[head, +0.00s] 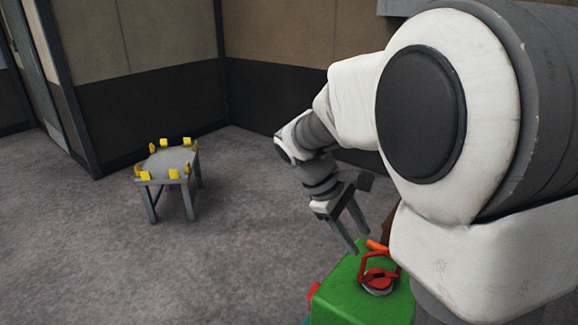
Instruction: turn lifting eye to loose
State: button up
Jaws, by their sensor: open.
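The red lifting eye (378,275) stands on a round grey base on top of a green casting (345,297), at the bottom right of the head view. Its frame is upright, with a red piece across its lower part. My gripper (361,243) is open, its two fingers pointing down and to the right. In the picture the fingertips are just above and left of the lifting eye, with nothing between them. Contact is not visible, and I cannot tell the depth gap. My arm hides part of the casting's right side.
An orange piece (377,246) shows behind the lifting eye, and a red part (313,290) at the casting's left edge. A small grey table (172,163) with several yellow blocks around its top stands at the left. The carpet between is clear. Walls close off the back.

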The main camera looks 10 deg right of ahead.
jog(key=w+d+f+n+g+h+b, duration=0.2)
jog(key=w+f+n+h+b, duration=0.3)
jog(key=w+f, duration=0.65)
jog(key=n+t+h+b, duration=0.2)
jog(key=n+h, duration=0.5)
send_near(386, 251)
jog(key=d, duration=0.3)
jog(key=d+b, duration=0.1)
jog(key=d, duration=0.6)
jog(key=shift+s+f+b, duration=0.25)
jog(key=shift+f+b, duration=0.1)
jog(key=shift+f, duration=0.05)
jog(key=shift+c, duration=0.3)
grip_shut()
